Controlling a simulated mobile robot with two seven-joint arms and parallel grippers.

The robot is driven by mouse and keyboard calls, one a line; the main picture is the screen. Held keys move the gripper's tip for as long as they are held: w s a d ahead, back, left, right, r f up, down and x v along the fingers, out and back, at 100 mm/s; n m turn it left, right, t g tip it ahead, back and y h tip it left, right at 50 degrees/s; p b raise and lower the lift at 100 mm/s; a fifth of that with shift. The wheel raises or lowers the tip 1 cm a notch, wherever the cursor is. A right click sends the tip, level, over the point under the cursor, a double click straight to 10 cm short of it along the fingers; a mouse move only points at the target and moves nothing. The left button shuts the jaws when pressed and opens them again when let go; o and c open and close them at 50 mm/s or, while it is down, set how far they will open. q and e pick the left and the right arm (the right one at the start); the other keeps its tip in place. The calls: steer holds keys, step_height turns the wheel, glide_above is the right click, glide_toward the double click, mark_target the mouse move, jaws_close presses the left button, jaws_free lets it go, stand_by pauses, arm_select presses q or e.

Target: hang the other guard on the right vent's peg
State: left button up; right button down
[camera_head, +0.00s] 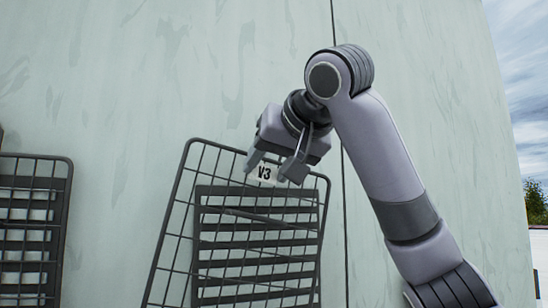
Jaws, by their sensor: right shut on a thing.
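My right gripper (271,171) is shut on the top of a dark wire guard (176,205). The guard is tilted, its left edge leaning down to the left. It lies in front of the right vent (258,262), a dark louvred panel on the wall that shows through the wires. A white label (265,173) reading V3 shows between the fingers, above the vent. I cannot make out the peg; the gripper and guard cover the area near the label. I cannot tell whether the guard touches the wall. My left gripper is not in view.
Another dark wire guard (70,190) stands upright over a louvred vent at the left edge. The pale green wall (110,80) is bare between the guards and above them. A dark vertical seam runs down the wall right of the held guard. Sky shows at the far right.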

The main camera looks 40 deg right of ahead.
mark_target(266, 172)
steer(key=shift+w+d+r+p, duration=0.1)
steer(key=shift+w+d+p, duration=0.2)
steer(key=shift+w, duration=0.45)
steer(key=shift+w+f, duration=0.55)
steer(key=shift+w, duration=0.1)
steer(key=shift+c, duration=1.7)
jaws_free()
steer(key=shift+f, duration=0.1)
steer(key=d+b+v, duration=0.1)
steer(key=b+v, duration=0.1)
steer(key=v, duration=0.5)
steer(key=shift+a, duration=0.4)
